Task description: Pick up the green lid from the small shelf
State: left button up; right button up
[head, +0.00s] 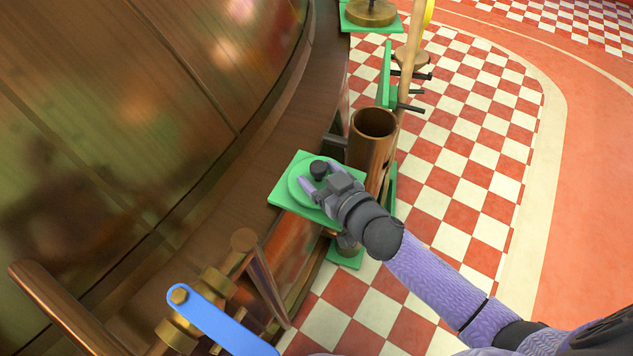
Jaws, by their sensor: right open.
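The green lid (297,186) is a round disc with a dark knob (318,169) on top. It lies on the small green square shelf (285,200) beside the large copper kettle, near the middle of the head view. My right gripper (313,183) reaches in from the lower right, above the lid. Its fingers are apart, with their tips close to the knob. I cannot tell whether they touch it. The gripper hides the right part of the lid and shelf. My left gripper is not in view.
The copper kettle (130,110) fills the left. A brown open tube (374,125) stands just behind the shelf. A blue lever (220,322) on a brass valve is at the lower left. Dark pegs (410,107) stick out farther back. Checkered floor (470,150) is clear at right.

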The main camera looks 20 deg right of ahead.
jog(key=shift+w+a+f, duration=0.1)
jog(key=shift+w+f, duration=0.05)
jog(key=shift+w, duration=0.25)
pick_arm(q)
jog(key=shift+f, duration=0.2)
pick_arm(e)
grip_shut()
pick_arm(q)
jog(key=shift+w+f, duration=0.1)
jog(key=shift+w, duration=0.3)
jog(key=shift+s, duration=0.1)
